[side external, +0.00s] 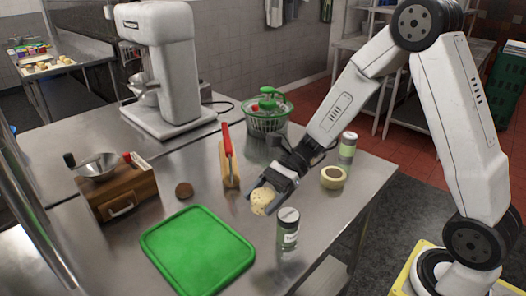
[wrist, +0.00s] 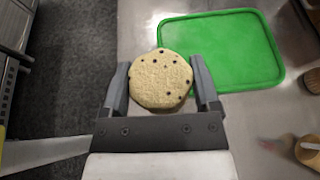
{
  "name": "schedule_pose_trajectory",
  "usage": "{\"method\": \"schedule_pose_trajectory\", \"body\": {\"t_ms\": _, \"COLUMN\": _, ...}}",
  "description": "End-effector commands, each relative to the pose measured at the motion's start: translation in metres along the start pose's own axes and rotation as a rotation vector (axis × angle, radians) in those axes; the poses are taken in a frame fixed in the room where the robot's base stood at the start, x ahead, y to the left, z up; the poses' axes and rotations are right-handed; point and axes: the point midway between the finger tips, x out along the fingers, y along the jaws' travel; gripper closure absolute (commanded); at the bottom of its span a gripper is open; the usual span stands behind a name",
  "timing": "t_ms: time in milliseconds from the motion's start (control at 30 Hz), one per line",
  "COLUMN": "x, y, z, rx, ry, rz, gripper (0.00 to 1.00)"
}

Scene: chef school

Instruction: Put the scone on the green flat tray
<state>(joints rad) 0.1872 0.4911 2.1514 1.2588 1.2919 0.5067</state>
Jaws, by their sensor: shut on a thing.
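The scone (side external: 261,201) is pale and round with dark specks. My gripper (side external: 266,190) is shut on it, and in the side view it shows just above the steel table. In the wrist view the scone (wrist: 160,79) sits between the two fingers of my gripper (wrist: 161,88). The green flat tray (side external: 198,251) lies on the table, to the lower left of the scone in the side view. In the wrist view the tray (wrist: 262,68) is beyond and to the right of the scone, and its bare surface shows.
A spice jar (side external: 288,229) stands close to the scone and tray. A cream-coloured ring-shaped item (side external: 333,178) and another jar (side external: 347,148) are by my arm.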

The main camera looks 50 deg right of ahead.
Motion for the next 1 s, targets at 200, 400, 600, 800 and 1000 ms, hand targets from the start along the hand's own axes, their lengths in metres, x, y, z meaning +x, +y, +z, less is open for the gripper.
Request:
{"method": "schedule_pose_trajectory", "body": {"t_ms": 200, "x": 0.040, "y": 0.009, "z": 0.020, "rx": -0.009, "ry": 0.000, "rz": 0.032, "gripper": 0.80}}
{"method": "schedule_pose_trajectory", "body": {"t_ms": 400, "x": 0.058, "y": 0.015, "z": 0.029, "rx": -0.011, "ry": -0.001, "rz": 0.043, "gripper": 0.80}}
{"method": "schedule_pose_trajectory", "body": {"t_ms": 600, "x": 0.061, "y": 0.016, "z": 0.030, "rx": -0.010, "ry": 0.000, "rz": 0.045, "gripper": 0.80}}
{"method": "schedule_pose_trajectory", "body": {"t_ms": 800, "x": 0.064, "y": 0.011, "z": 0.028, "rx": -0.010, "ry": 0.000, "rz": 0.046, "gripper": 0.80}}
{"method": "schedule_pose_trajectory", "body": {"t_ms": 1000, "x": 0.074, "y": -0.007, "z": 0.023, "rx": -0.009, "ry": 0.000, "rz": 0.046, "gripper": 0.80}}
